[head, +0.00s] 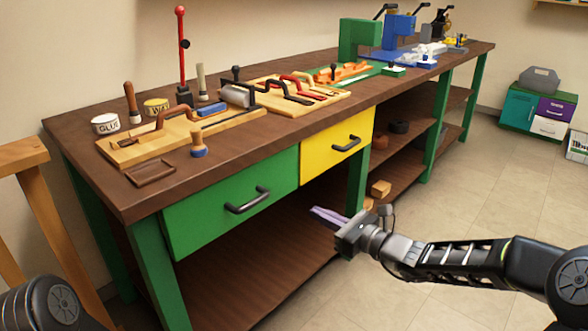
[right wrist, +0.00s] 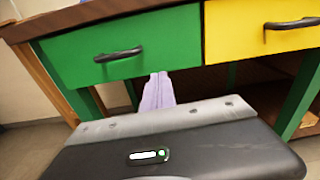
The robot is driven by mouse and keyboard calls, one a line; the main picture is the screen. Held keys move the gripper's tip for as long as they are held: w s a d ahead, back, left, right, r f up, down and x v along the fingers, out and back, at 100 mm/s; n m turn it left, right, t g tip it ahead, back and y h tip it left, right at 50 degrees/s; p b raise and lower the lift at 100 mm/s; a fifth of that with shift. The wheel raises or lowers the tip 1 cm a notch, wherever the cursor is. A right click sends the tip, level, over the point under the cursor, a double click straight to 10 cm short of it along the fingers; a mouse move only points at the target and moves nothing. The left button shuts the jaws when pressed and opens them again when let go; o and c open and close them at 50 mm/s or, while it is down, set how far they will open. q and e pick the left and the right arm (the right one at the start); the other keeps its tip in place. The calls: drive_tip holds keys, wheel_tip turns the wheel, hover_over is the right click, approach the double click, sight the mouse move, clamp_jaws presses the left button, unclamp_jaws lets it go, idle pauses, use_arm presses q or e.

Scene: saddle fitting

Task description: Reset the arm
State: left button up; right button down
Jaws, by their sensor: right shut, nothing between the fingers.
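My right gripper (head: 325,218) is in front of the workbench, below the green drawer (head: 230,208) and the yellow drawer (head: 337,144). Its pale purple fingers are shut with nothing between them, and they point left toward the bench. In the right wrist view the fingers (right wrist: 157,92) show below the green drawer front (right wrist: 120,50), apart from its dark handle. My right arm comes in from the right edge. Only a dark part of my left arm shows at the lower left of the head view; the left gripper is out of frame.
The brown workbench (head: 85,135) carries tools, a glue pot (head: 106,124), wooden boards and green and blue presses (head: 358,40). Both drawers look closed. A wooden stand (head: 22,155) is at the left. A green and purple cabinet (head: 538,108) stands far right.

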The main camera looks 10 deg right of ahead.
drive_tip(key=s+a+f+n+g+h, duration=0.1)
drive_tip(key=s+f+n+g+h, duration=0.2)
drive_tip(key=s+f+n, duration=0.7)
drive_tip(key=s+f+n+g+h, duration=0.3)
drive_tip(key=s+f, duration=0.4)
drive_tip(key=f, duration=0.8)
drive_tip(key=s+a+f+n+g+h, duration=0.15)
drive_tip(key=s+f+n+g, duration=0.25)
drive_tip(key=s+f+n, duration=0.6)
drive_tip(key=s+a+f+n+g, duration=0.3)
drive_tip(key=s+a+f, duration=0.2)
drive_tip(key=s, duration=0.5)
wheel_tip(320, 180, up, 26)
drive_tip(key=p, duration=2.6)
drive_tip(key=shift+s+a, duration=0.35)
drive_tip(key=shift+a, duration=0.05)
drive_tip(key=shift+f+y, duration=0.1)
drive_tip(key=shift+y, duration=0.15)
